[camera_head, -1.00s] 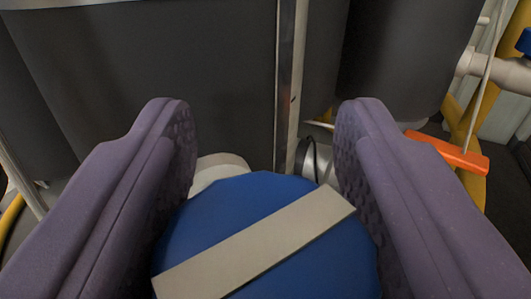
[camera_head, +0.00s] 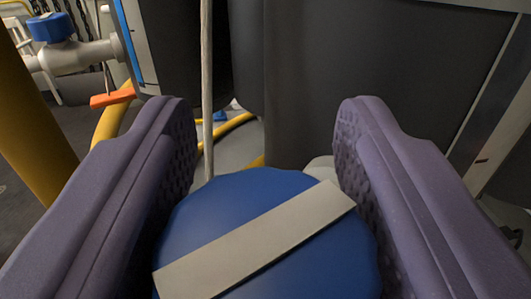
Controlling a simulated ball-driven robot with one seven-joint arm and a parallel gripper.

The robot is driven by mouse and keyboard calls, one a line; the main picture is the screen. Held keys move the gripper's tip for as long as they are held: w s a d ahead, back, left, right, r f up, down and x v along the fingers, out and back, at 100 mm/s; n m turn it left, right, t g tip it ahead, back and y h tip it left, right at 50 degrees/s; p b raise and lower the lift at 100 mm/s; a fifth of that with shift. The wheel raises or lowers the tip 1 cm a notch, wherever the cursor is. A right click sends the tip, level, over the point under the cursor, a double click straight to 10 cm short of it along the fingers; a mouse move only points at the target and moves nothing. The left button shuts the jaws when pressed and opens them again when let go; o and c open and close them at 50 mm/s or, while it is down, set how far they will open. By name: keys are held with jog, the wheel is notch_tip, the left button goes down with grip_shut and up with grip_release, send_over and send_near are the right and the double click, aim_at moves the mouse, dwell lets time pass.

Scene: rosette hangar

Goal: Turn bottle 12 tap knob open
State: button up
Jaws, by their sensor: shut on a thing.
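The tap knob (camera_head: 200,222) is a round blue knob with a pale grey bar (camera_head: 255,240) across its top, at the bottom centre of the view. My gripper (camera_head: 265,150) has its two purple, dimpled fingers on either side of the knob and is shut on it. The pale bar runs from lower left to upper right in the picture. The knob's underside and the tap body below it are mostly hidden. No number 12 is readable here.
Dark grey bottles (camera_head: 370,80) stand close behind the knob. A second blue knob (camera_head: 50,28) on a pale pipe (camera_head: 85,54) is at the upper left, with an orange handle (camera_head: 112,98) below. A yellow post (camera_head: 35,125) stands far left. Yellow hoses (camera_head: 232,127) lie behind.

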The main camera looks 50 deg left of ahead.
jog(key=n+g+y, duration=0.1)
jog(key=g, duration=0.1)
jog(key=n+g+y, duration=0.1)
jog(key=n+g, duration=0.1)
jog(key=n+g+y, duration=0.1)
jog(key=g, duration=0.1)
jog(key=shift+s+a+n+g, duration=0.15)
jog(key=shift+s+n+g, duration=0.15)
jog(key=shift+n+g, duration=0.1)
jog(key=o, duration=1)
jog(key=shift+c, duration=0.2)
jog(key=p+v, duration=0.1)
jog(key=v, duration=0.6)
jog(key=shift+d, duration=0.4)
jog(key=shift+f, duration=0.1)
